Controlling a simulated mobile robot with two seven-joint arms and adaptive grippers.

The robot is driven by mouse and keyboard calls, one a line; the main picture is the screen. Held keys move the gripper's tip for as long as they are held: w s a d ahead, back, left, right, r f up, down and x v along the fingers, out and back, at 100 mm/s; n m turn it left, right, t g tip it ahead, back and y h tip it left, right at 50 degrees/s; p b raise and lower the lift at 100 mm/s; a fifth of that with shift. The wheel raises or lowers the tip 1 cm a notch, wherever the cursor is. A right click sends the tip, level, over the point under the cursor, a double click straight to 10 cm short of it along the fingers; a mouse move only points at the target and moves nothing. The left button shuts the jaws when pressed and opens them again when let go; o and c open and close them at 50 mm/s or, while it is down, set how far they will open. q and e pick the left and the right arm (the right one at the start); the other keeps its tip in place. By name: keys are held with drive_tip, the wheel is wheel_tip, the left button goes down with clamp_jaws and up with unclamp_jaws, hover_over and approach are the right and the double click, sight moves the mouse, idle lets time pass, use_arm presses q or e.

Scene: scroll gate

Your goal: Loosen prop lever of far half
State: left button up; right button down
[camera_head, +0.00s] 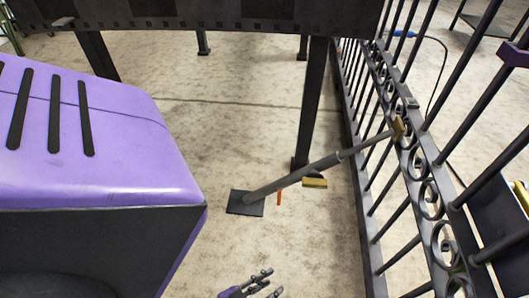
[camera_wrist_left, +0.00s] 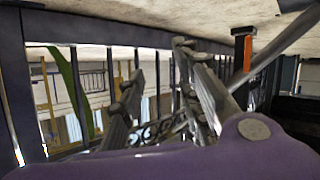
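A grey diagonal prop pole (camera_head: 300,176) runs from a dark floor plate (camera_head: 245,203) up to a wooden pad (camera_head: 398,128) against the scrolled iron gate (camera_head: 432,190). A small orange lever (camera_head: 279,198) hangs under the pole near its lower end. In the left wrist view, which looks upside down, the orange lever (camera_wrist_left: 247,52) and the pole (camera_wrist_left: 272,62) are at the upper right. My left gripper (camera_head: 271,282) is at the bottom edge of the head view, below and apart from the lever. Its fingers (camera_wrist_left: 157,65) are spread and empty. My right gripper is not in view.
A dark metal workbench (camera_head: 220,14) stands at the back, with a leg (camera_head: 311,105) just behind the pole. A wooden block (camera_head: 315,183) lies by that leg. The gate bars close off the right side. The concrete floor between my gripper and the pole looks clear.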

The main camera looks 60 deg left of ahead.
use_arm(q)
drive_tip(key=shift+s+d+r+p, duration=0.15)
drive_tip(key=shift+s+d+r, duration=0.15)
drive_tip(key=shift+s, duration=0.15)
drive_tip(key=shift+s+d+r+p, duration=0.15)
drive_tip(key=shift+s+d+r, duration=0.1)
drive_tip(key=shift+s, duration=0.15)
drive_tip(key=shift+f, duration=0.1)
